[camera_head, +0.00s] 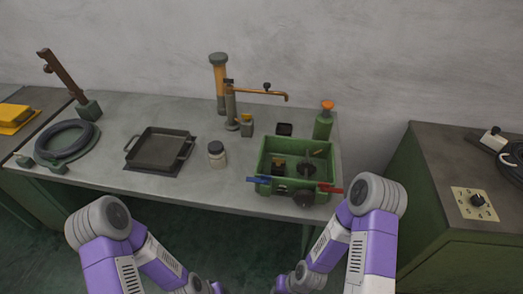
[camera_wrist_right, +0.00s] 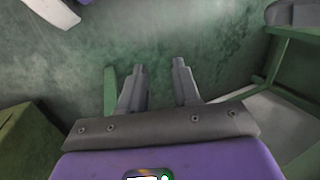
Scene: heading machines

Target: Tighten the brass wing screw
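I cannot single out the brass wing screw with certainty. A small brass-coloured piece (camera_head: 318,152) shows inside the open green machine box (camera_head: 265,160) on the bench, too small to identify. The box has a blue handle (camera_head: 258,180), a red handle (camera_head: 330,188) and dark round parts. My right gripper shows in the right wrist view (camera_wrist_right: 160,75), its two fingers apart with nothing between them, above the green floor. My arms are low in front of the bench in the head view. My left gripper is outside the picture.
A green cabinet (camera_head: 425,180) with a dial plate (camera_head: 474,204) stands at right.

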